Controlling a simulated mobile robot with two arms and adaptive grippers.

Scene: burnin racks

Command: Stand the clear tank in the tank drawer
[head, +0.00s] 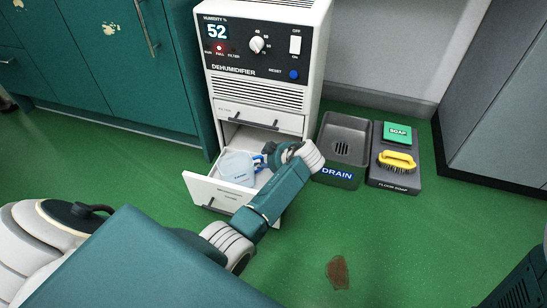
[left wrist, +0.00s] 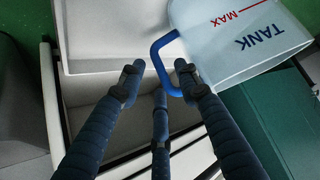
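The clear tank (head: 237,168) is in the open lower drawer of the dehumidifier, the tank drawer (head: 202,190), and looks upright. In the left wrist view the tank (left wrist: 245,45) shows its TANK and MAX marks and a blue handle (left wrist: 156,52). My left gripper (head: 262,160) is over the drawer beside the tank's handle side. In the left wrist view its fingers (left wrist: 158,80) are spread apart, with the handle between or just beyond the tips; I cannot tell whether they touch it. The tank's base is hidden. My right gripper is not in view.
The dehumidifier (head: 255,95) stands against the wall, its upper drawer (head: 260,118) shut. To its right are a drain tray (head: 340,150) and a floor-soap tray with a yellow brush (head: 396,161) and green soap box (head: 397,132). A brown patch (head: 338,272) lies on the open green floor.

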